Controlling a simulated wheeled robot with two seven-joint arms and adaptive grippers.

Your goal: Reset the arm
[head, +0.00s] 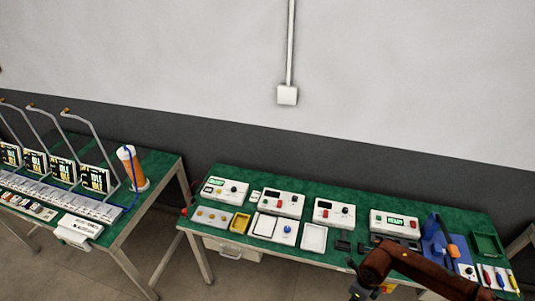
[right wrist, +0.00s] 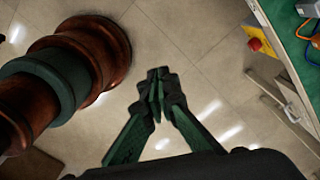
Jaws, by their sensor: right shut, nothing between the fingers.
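My right arm (head: 420,266) comes in from the lower right of the head view, brown and bent, in front of the right table. My right gripper shows at its lower end in the head view, small and dark, partly cut by the bottom edge. In the right wrist view, my right gripper (right wrist: 158,88) has its dark green fingers together, with nothing between them, over the bare tiled floor. A brown arm link with a dark green ring (right wrist: 65,75) fills the left of that view. My left gripper is not in view.
The right green table (head: 350,196) carries several white instruments, trays and a blue stand (head: 437,240). A floor gap separates the tables.

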